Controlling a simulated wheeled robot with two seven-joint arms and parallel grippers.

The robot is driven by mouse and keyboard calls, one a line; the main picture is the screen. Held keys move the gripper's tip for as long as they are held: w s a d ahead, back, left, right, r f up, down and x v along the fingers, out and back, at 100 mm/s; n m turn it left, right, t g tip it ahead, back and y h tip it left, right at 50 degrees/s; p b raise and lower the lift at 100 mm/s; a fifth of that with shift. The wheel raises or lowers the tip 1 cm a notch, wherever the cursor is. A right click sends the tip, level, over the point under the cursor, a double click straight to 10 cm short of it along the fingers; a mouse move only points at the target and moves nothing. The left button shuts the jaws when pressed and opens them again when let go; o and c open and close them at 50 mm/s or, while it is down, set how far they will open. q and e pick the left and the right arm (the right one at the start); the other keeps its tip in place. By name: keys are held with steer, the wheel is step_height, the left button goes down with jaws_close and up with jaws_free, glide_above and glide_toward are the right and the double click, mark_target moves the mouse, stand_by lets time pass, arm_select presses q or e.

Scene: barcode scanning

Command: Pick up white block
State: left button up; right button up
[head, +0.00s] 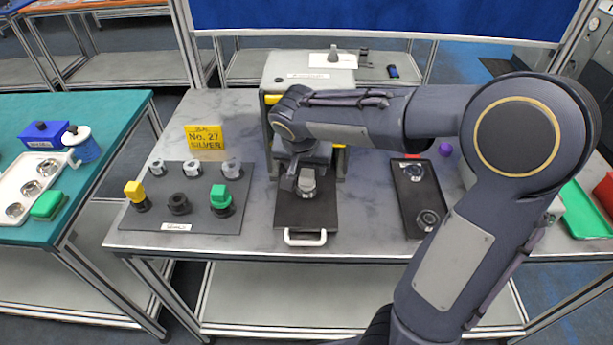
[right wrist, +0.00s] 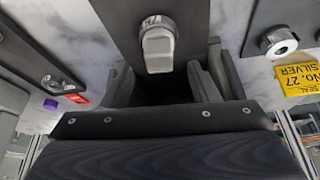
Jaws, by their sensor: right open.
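The white block (head: 307,181), a light grey-white piece with a rounded base, stands on a dark tray (head: 306,215) with a white handle. In the right wrist view the white block (right wrist: 158,52) shows just beyond the gap between my fingers. My right gripper (head: 297,178) is open and points down over the tray, close beside the block. In the right wrist view its two fingers (right wrist: 167,78) are apart with nothing between them. The arm hides part of the gripper in the head view. My left gripper is not in view.
A dark board (head: 160,222) with several fittings, yellow and green ones among them, lies to the left. A yellow sign (head: 205,137) stands behind it. A black tray (head: 412,180) with metal rings lies to the right. A grey machine (head: 280,70) stands behind the gripper.

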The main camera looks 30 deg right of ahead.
steer(key=shift+x, duration=1.2)
steer(key=c, duration=1.1)
steer(key=shift+r, duration=0.1)
